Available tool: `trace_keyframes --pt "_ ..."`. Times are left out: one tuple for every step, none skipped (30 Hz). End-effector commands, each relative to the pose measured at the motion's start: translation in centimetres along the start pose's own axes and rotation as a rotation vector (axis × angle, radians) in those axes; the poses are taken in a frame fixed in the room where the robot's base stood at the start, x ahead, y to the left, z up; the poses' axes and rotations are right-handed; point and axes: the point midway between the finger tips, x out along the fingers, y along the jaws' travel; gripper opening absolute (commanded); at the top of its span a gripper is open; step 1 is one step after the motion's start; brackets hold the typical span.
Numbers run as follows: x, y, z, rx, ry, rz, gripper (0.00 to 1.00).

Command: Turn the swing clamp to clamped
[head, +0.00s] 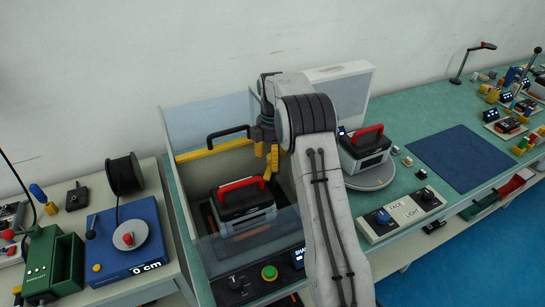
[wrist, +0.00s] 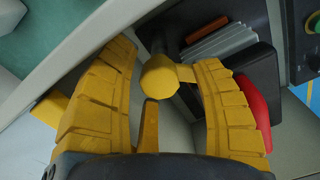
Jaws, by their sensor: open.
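The swing clamp appears to be the yellow round knob with a short yellow arm (wrist: 160,76), seen in the wrist view between my fingers. A thin yellow bar (wrist: 150,127) stands below the knob; I cannot tell whether it belongs to the clamp. My gripper (wrist: 165,58) is open, with one yellow finger on each side of the knob and no clear contact. In the head view my gripper (head: 268,160) is over the back right of the open shaker bay (head: 191,205). The clamp's pivot is hidden there by my arm.
A grey-black unit with a red handle (head: 243,205) sits in the bay; the handle shows in the wrist view (wrist: 254,98). A yellow bar (head: 205,152) and black handle (head: 228,133) are at the bay's back. Another red-handled unit (head: 365,148) stands right of my arm.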

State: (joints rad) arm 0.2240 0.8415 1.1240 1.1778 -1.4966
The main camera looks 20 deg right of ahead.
Motion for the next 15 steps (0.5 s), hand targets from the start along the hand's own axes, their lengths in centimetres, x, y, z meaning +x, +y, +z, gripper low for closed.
trace_keyframes --pt "0.0 0.0 0.0 0.000 0.000 0.001 0.59" --pt "-0.1 0.0 0.0 0.000 0.000 0.001 0.59" --pt "-0.1 0.0 0.0 0.000 0.000 0.002 0.59" --pt "-0.2 0.1 0.0 0.000 0.000 0.002 0.59" --pt "-0.4 0.1 0.0 0.000 0.000 0.003 0.59" --pt "-0.7 0.1 0.0 0.000 0.000 0.004 0.59" --pt "-0.9 0.1 0.0 0.000 0.000 0.005 0.59" --pt "-1.2 0.1 0.0 0.000 0.000 0.005 0.59" --pt "-1.7 0.1 0.0 0.000 0.000 0.006 0.59" --pt "-2.1 0.1 0.0 0.000 0.000 0.006 0.59" --pt "-2.6 0.1 0.0 0.000 0.000 0.006 0.59" --pt "-3.3 0.1 0.0 0.000 0.000 0.006 0.59" --pt "-3.8 0.1 0.0 0.000 0.000 0.006 0.59" --pt "-4.4 0.2 0.0 0.000 0.000 0.007 0.59" --pt "-5.1 0.2 0.0 0.000 0.001 0.007 0.59"
